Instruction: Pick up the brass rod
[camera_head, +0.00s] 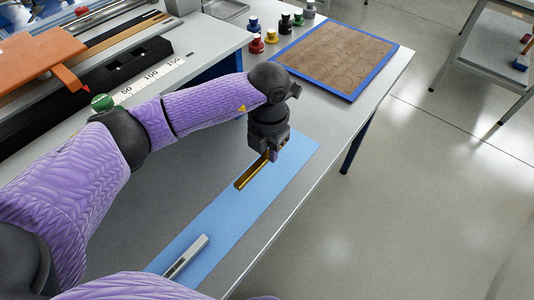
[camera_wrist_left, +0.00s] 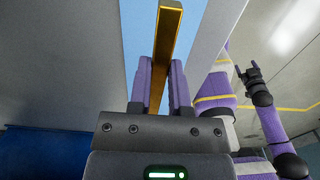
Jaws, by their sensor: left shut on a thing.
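The brass rod (camera_head: 251,174) is a long golden bar over the blue mat (camera_head: 222,212) on the grey bench. My left gripper (camera_head: 271,155) is shut on its far end. In the left wrist view the rod (camera_wrist_left: 169,28) stands between the two purple fingers of that gripper (camera_wrist_left: 160,85) and sticks out past them. I cannot tell whether the rod touches the mat or hangs just above it.
A silver bar (camera_head: 186,257) lies on the near end of the mat. A blue-edged brown board (camera_head: 335,56) and several small coloured bottles (camera_head: 256,44) are at the back. A black rail with a number scale (camera_head: 150,79) runs at the left. The bench's right edge is near the mat.

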